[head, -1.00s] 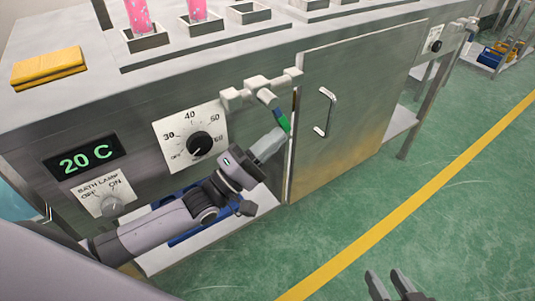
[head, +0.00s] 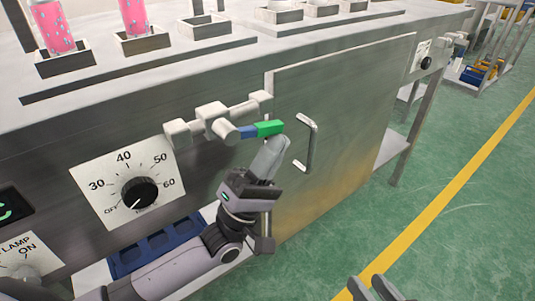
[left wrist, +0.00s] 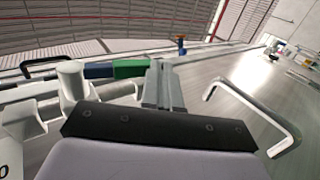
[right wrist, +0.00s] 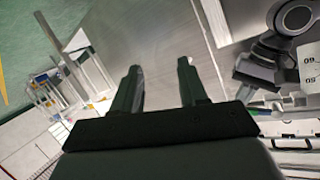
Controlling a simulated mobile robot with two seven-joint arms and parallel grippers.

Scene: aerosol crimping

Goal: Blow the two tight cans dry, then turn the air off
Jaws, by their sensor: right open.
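Two pink cans, the left one (head: 50,27) and the right one (head: 135,15), stand upright in square holders on the bench top, with pale drop-like marks on them. A valve with a blue and green lever (head: 268,128) sits on the white pipe fitting on the bench front; the lever lies about level, pointing right. It also shows in the left wrist view (left wrist: 130,68). My left gripper (head: 272,148) is just below the lever's green end, fingers together and empty, touching or very near it. My right gripper (head: 376,288) is open and empty over the floor.
A door with a bar handle (head: 306,143) is right beside my left gripper. A temperature dial (head: 139,192) and a lamp switch (head: 25,270) are on the bench front. A blue tray (head: 160,244) lies on the lower shelf.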

